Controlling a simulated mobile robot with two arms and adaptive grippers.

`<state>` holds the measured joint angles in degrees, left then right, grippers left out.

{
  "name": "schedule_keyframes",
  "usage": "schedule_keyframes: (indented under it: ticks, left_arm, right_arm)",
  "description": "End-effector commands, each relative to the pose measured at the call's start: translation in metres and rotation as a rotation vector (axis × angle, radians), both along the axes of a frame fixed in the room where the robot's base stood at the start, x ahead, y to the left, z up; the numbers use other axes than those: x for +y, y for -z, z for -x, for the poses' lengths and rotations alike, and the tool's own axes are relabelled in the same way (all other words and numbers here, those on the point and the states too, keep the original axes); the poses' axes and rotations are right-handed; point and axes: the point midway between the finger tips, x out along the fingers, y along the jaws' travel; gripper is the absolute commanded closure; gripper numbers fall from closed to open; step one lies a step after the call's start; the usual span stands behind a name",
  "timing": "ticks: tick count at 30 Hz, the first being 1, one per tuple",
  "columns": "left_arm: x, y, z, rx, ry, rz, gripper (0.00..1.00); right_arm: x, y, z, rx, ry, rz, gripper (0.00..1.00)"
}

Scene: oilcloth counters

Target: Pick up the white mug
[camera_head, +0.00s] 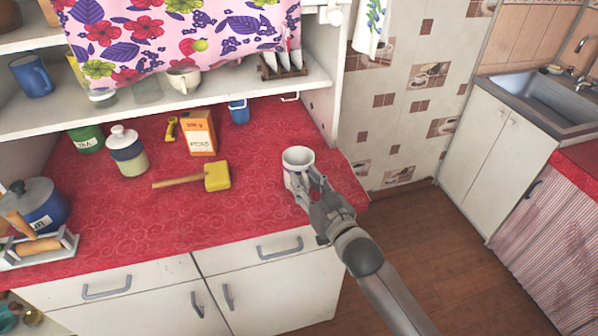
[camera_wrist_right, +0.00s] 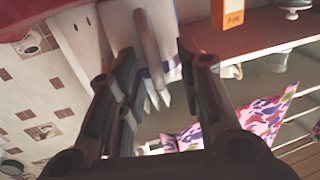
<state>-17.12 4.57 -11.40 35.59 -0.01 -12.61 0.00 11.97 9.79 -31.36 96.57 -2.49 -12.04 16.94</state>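The white mug (camera_head: 298,157) stands upright near the right end of the red-covered counter (camera_head: 255,210). My right gripper (camera_head: 308,186) is at the mug's near side, reaching in from the lower right. In the right wrist view the mug (camera_wrist_right: 117,25) shows upside down, with a dark blue band near its rim. Its handle (camera_wrist_right: 150,50) lies between the two spread fingers of the right gripper (camera_wrist_right: 158,58). The fingers appear open, with a gap visible beside the handle; contact cannot be told. My left gripper is not in view.
A white shelf (camera_head: 225,93) overhangs the counter's back. The counter's front middle is clear.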

Motion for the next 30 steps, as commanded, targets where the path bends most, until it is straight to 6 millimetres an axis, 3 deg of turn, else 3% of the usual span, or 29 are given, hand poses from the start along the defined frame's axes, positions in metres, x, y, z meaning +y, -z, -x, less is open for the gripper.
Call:
schedule_keyframes:
  ticks: [2, 10, 30]
  left_arm:
    - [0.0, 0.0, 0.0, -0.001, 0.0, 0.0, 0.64]
    - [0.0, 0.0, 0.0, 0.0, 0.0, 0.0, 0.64]
    - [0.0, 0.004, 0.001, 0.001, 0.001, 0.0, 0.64]
  right_arm:
    - [0.0, 0.0, 0.0, 0.0, 0.0, 0.0, 0.66]
    - [0.0, 0.0, 0.0, 0.001, 0.0, 0.0, 1.0]
    - [0.0, -0.011, 0.0, -0.007, 0.0, -0.002, 1.0]
